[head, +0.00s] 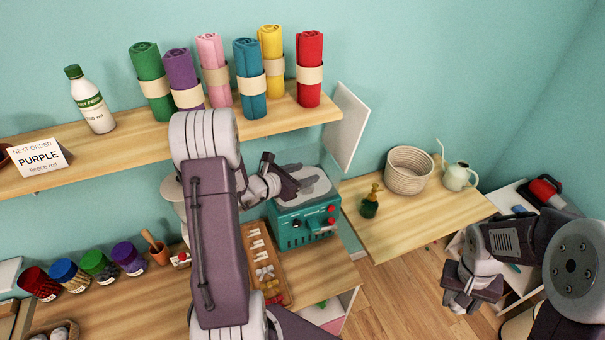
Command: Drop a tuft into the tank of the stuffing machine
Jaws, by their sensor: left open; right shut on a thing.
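The teal stuffing machine (303,222) stands on the wooden counter, with red knobs on its front and a pale grey top. My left gripper (291,183) is open beside the machine's top left and overlaps it in the picture. I cannot tell whether they touch. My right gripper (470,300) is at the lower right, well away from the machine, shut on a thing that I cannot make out. A basket with pale, round tufts (60,333) is cut off at the lower left edge. The inside of the tank is not clear.
Fabric rolls (247,80) and a bottle (91,100) stand on the shelf above. A wooden tray of small parts (262,262) lies left of the machine. A rope basket (408,171), watering can (458,177) and green sprayer (370,203) stand on the right table.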

